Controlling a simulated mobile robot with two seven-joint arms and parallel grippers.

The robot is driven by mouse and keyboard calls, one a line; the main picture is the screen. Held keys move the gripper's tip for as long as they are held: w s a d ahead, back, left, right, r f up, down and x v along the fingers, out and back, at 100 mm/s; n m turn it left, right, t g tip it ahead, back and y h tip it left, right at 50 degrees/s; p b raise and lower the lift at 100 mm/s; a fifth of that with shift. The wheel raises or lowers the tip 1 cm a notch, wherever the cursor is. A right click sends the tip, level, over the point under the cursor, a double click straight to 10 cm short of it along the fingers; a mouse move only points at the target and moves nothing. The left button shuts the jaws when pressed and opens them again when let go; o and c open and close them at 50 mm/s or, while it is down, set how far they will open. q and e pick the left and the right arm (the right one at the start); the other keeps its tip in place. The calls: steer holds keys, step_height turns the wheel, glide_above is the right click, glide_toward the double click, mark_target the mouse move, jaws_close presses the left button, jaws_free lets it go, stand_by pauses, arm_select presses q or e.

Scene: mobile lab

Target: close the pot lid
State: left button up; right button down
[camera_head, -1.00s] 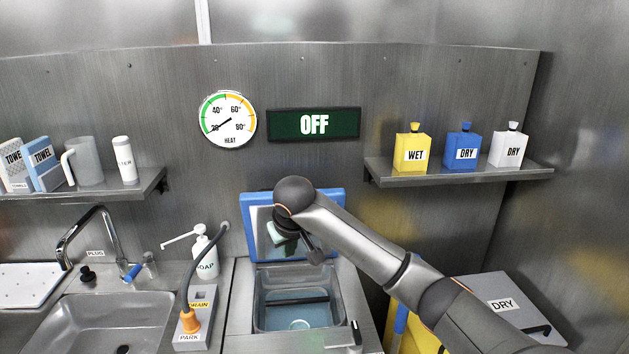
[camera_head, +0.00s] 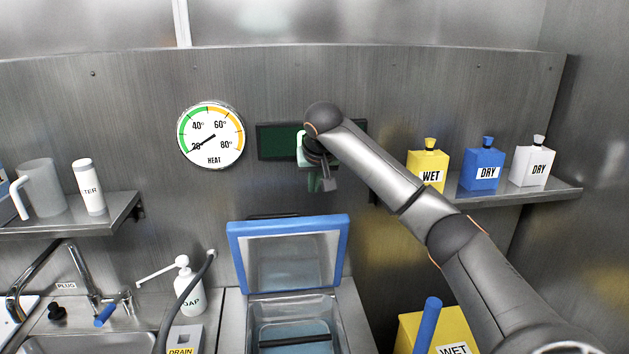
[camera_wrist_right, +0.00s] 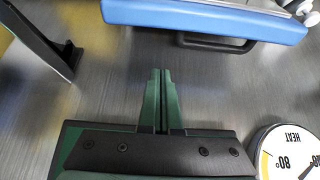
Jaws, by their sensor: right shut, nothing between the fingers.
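The pot (camera_head: 292,320) is a clear-walled rectangular basin with liquid in it, set in the counter. Its blue-framed lid (camera_head: 237,255) stands open, upright at the back of the basin. In the right wrist view the lid's blue edge (camera_wrist_right: 205,22) crosses the top, with a dark handle (camera_wrist_right: 215,43) beside it. My right gripper (camera_head: 316,186) is above the lid, in front of the wall display, and partly hidden by its own arm. In the wrist view its green fingers (camera_wrist_right: 162,75) are together and empty, apart from the lid. My left gripper is out of view.
A heat gauge (camera_head: 210,135) and a dark display (camera_head: 277,142) are on the wall behind. A shelf (camera_head: 540,194) with yellow, blue and white bottles is at right. A soap bottle (camera_head: 189,290) and grey hose stand left of the pot. A yellow WET bin (camera_head: 414,326) is at right.

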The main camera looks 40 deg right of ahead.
steer(key=x, duration=0.6)
steer(key=shift+w+f+p, duration=0.15)
steer(key=shift+f+p, duration=0.1)
steer(key=shift+p, duration=0.15)
steer(key=shift+s+a+f+p, duration=0.2)
steer(key=shift+s+a, duration=0.3)
steer(key=shift+s, duration=0.35)
steer(key=shift+s+a+f+p, duration=0.1)
steer(key=shift+s+a+f, duration=0.1)
steer(key=shift+s+a, duration=0.5)
steer(key=shift+s+d, duration=0.15)
steer(key=shift+d, duration=0.1)
